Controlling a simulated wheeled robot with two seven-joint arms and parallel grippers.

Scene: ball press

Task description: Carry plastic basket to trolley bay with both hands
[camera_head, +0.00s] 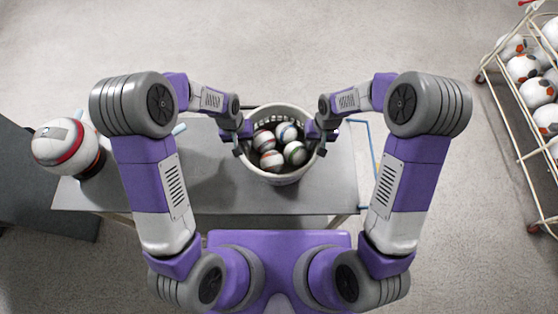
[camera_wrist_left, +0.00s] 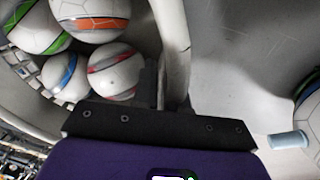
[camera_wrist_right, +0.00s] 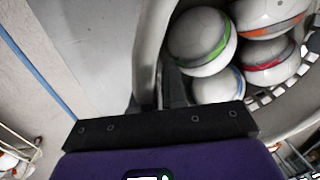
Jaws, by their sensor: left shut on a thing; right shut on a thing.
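A white plastic basket (camera_head: 277,178) with several striped balls (camera_head: 270,160) in it is between my two grippers, over the right part of the grey table. My left gripper (camera_head: 246,138) is shut on the basket's left rim. In the left wrist view the basket's rim (camera_wrist_left: 172,45) passes between the fingers. My right gripper (camera_head: 313,138) is shut on the right rim, and the rim (camera_wrist_right: 150,50) also shows in the right wrist view. The basket looks upright. I cannot tell whether its bottom touches the table. No trolley bay can be made out for certain.
The grey table (camera_head: 215,195) has bare room left of the basket. A large ball (camera_head: 65,146) sits on a dark stand at the table's left end. A wire trolley (camera_head: 515,125) full of balls stands at the right. A blue outline (camera_head: 368,140) lies beside the table's right end.

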